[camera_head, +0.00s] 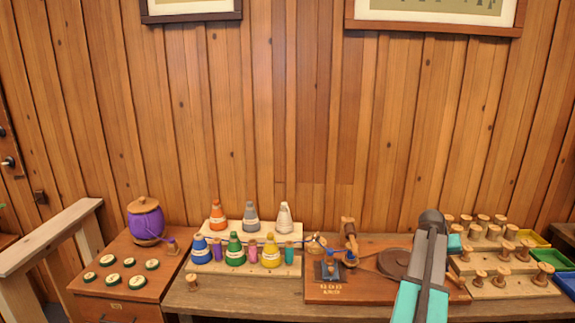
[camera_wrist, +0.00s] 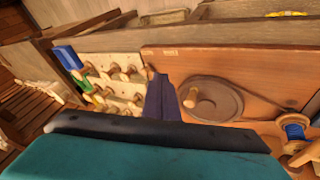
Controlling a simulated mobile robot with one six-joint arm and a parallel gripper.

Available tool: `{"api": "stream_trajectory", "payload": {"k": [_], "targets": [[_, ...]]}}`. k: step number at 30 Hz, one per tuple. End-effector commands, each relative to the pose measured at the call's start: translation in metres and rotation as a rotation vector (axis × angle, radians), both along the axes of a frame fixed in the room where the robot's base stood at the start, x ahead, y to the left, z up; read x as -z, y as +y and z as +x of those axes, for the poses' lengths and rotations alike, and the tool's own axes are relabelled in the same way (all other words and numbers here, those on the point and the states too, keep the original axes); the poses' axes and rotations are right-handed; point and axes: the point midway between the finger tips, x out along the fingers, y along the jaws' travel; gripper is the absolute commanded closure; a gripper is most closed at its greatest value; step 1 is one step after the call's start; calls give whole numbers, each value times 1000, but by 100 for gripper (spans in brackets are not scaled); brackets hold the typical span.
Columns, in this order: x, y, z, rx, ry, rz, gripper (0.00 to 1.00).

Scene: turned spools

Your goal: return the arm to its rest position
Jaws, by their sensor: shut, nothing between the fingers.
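My arm (camera_head: 428,262), teal and grey, rises at the lower right of the head view in front of the winding board. In the wrist view my gripper (camera_wrist: 162,100) shows as a dark, narrow shape above a black bar and teal body. It is shut and holds nothing. It points over the wooden board, which carries a round wheel (camera_wrist: 210,98) with a wooden knob. My gripper's tips cannot be clearly made out in the head view.
The winding board (camera_head: 325,292) and rows of spools (camera_head: 490,275) flank my arm. Colored cones (camera_head: 234,250) stand on a stepped rack at mid-left. A purple jar (camera_head: 146,222) sits on the left cabinet. Green (camera_head: 553,259) and blue trays lie far right. Open air lies above the bench.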

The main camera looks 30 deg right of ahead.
Motion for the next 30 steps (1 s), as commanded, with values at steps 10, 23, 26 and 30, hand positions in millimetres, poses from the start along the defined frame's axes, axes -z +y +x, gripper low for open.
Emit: {"api": "stream_trajectory", "payload": {"k": [10, 23, 26, 30], "targets": [[57, 102, 110, -168, -13, 88, 100], [120, 250, 206, -365, -9, 199, 100], [134, 287, 222, -410, -4, 225, 100], [152, 338, 239, -473, 5, 262, 100]]}}
